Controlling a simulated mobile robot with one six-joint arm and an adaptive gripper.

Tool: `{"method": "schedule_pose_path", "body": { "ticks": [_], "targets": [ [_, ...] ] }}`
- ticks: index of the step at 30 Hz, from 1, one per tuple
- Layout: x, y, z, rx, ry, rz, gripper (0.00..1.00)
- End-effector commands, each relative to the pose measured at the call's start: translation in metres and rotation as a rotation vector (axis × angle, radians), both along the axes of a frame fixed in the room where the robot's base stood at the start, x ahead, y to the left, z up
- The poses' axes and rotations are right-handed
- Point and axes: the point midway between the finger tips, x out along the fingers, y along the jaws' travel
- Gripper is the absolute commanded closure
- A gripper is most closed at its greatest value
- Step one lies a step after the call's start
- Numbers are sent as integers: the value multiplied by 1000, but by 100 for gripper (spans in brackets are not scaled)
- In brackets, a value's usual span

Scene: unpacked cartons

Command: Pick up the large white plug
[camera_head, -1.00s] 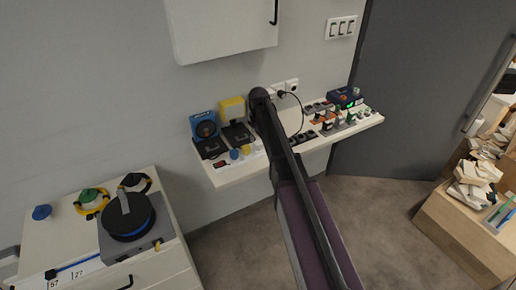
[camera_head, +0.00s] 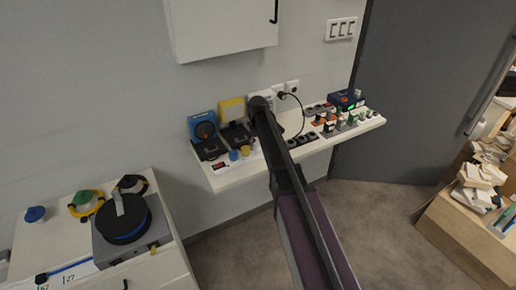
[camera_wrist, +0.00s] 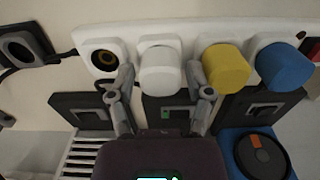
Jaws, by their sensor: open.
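My gripper (camera_wrist: 163,84) is open, one finger on each side of the white plug in the picture. Whether the fingers touch it, I cannot tell. A blue plug (camera_wrist: 286,66) is beyond the yellow one. In the head view my arm hides the white plug and most of the gripper; the yellow plug (camera_head: 246,150) and blue plug (camera_head: 234,155) show beside it.
Black boxes (camera_wrist: 166,110) and a blue device with a dark dial (camera_wrist: 262,155) lie close by the fingers. The shelf (camera_head: 225,180) is crowded with switches and sockets. A wall outlet with a black cable (camera_head: 291,88) is behind. A cabinet (camera_head: 125,265) stands lower left.

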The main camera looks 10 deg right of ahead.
Motion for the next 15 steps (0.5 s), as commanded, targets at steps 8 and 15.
{"method": "schedule_pose_path", "body": {
  "ticks": [8, 15],
  "targets": [
    [0, 0, 0, 0, 0, 0, 49],
    [0, 0, 0, 0, 0, 0, 100]
  ]
}}
